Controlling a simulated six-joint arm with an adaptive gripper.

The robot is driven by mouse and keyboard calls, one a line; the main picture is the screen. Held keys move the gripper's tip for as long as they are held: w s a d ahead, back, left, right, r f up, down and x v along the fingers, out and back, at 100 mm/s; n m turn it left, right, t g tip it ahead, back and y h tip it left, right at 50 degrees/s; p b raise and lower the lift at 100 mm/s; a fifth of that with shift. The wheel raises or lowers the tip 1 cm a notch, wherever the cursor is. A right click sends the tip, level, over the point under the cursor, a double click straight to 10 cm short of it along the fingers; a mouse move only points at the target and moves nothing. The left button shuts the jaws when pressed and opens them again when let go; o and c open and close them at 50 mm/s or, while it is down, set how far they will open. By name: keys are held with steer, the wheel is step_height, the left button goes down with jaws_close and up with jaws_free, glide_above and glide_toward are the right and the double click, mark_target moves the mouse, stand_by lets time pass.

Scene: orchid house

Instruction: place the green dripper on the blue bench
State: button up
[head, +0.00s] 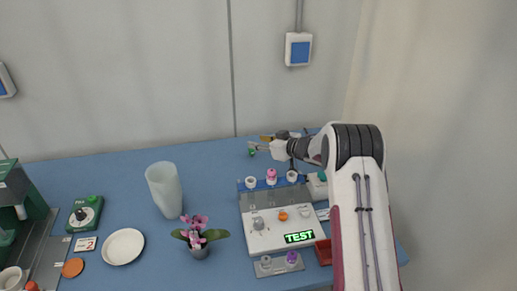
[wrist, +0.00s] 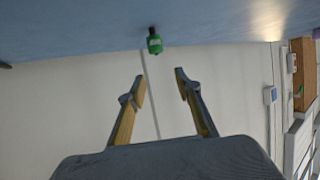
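The green dripper (wrist: 155,42) shows in the wrist view against the blue bench (wrist: 90,25), beyond my fingertips. It also shows as a small green thing (head: 252,153) near the back of the blue bench (head: 130,178) in the head view. It appears to stand on the bench surface. My gripper (wrist: 160,85) is open, its two fingers well apart with nothing between them. In the head view my gripper (head: 257,146) is low over the back of the bench, close beside the dripper. I cannot tell whether they touch there.
A white station (head: 265,238) with a lit TEST display and small coloured pieces stands in front of my arm. A frosted vase (head: 165,188), a potted orchid (head: 197,240) and a white plate (head: 123,246) are to its left. A red tray (head: 323,252) is at its right.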

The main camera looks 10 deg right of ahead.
steer(key=shift+r, duration=1.7)
steer(key=s+d+r+m+t+h, duration=0.1)
steer(key=s+d+r+h, duration=0.15)
steer(key=r, duration=0.55)
steer(key=s+d+r+m+t+h, duration=0.1)
steer(key=s+d+r+m+h, duration=0.15)
steer(key=r, duration=0.55)
steer(key=s+d+r+m+g+h, duration=0.15)
steer(key=s+r+h, duration=0.25)
steer(key=s+r, duration=0.6)
steer(key=s+f+m+g, duration=0.2)
steer(key=s+g, duration=0.1)
steer(key=s, duration=1.7)
steer(key=s+a+f+g, duration=0.1)
steer(key=s+a+f, duration=0.1)
steer(key=s, duration=0.6)
steer(key=s+a+f+g+y, duration=0.1)
steer(key=s+a+f, duration=0.2)
steer(key=s, duration=0.5)
steer(key=s+a+f+g+y, duration=0.1)
steer(key=s+a+f, duration=0.1)
steer(key=s, duration=0.5)
steer(key=shift+s+a+f+n, duration=0.3)
steer(key=shift+s+a+f, duration=0.1)
steer(key=shift+a, duration=0.05)
